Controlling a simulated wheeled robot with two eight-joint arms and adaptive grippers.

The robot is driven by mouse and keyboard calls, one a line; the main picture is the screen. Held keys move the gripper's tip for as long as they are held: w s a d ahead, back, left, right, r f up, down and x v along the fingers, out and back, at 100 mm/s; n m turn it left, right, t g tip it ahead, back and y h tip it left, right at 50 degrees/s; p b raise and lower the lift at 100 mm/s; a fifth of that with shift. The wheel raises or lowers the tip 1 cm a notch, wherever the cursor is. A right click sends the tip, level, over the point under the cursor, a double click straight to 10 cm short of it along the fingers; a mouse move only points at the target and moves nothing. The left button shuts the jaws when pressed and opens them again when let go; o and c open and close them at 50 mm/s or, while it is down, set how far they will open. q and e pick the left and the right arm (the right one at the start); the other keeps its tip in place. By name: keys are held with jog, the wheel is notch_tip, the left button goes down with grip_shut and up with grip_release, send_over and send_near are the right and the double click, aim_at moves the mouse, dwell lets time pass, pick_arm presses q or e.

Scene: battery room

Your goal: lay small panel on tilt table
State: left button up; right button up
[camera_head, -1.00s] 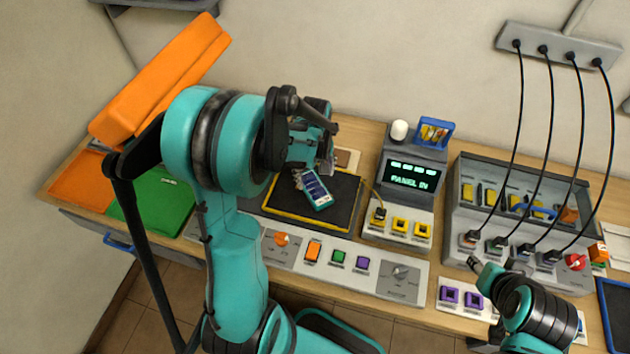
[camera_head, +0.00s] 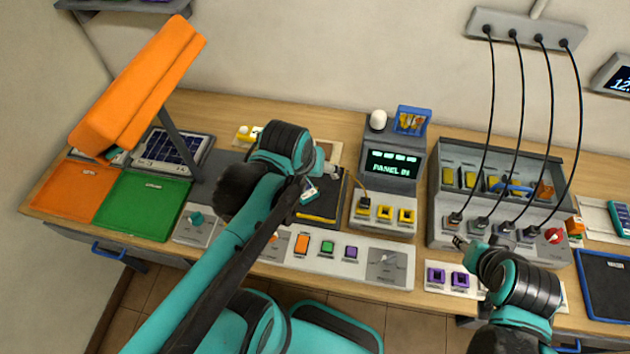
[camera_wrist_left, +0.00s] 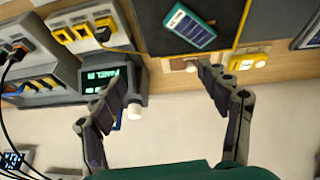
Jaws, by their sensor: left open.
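The small panel (camera_head: 309,193), teal-framed with blue cells, lies on a black board with a yellow edge (camera_head: 322,208), which appears to be the tilt table. My left arm partly covers both in the head view. In the left wrist view the panel (camera_wrist_left: 190,27) lies flat and skewed on the dark board (camera_wrist_left: 236,22), near its yellow edge. My left gripper (camera_wrist_left: 158,70) is open and empty, its fingers apart from the panel. My right gripper (camera_head: 461,243) is low in front of the cable sockets; its jaws are too small to read.
A larger solar panel (camera_head: 172,150) lies at the back left under an orange lamp (camera_head: 140,85). Green (camera_head: 145,208) and orange (camera_head: 75,190) mats lie at the left. A "PANEL IN" display (camera_head: 391,163) and a socket box with hanging black cables (camera_head: 555,160) stand right of the board.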

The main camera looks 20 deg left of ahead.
pick_arm(q)
jog(key=s+d+m+t, duration=0.2)
jog(key=m, duration=0.1)
jog(key=shift+s+d+r, duration=0.1)
jog(key=shift+s, duration=0.3)
notch_tip(320, 180, down, 11)
jog(key=b, duration=1)
jog(key=shift+r+b, duration=0.2)
jog(key=shift+b, duration=0.1)
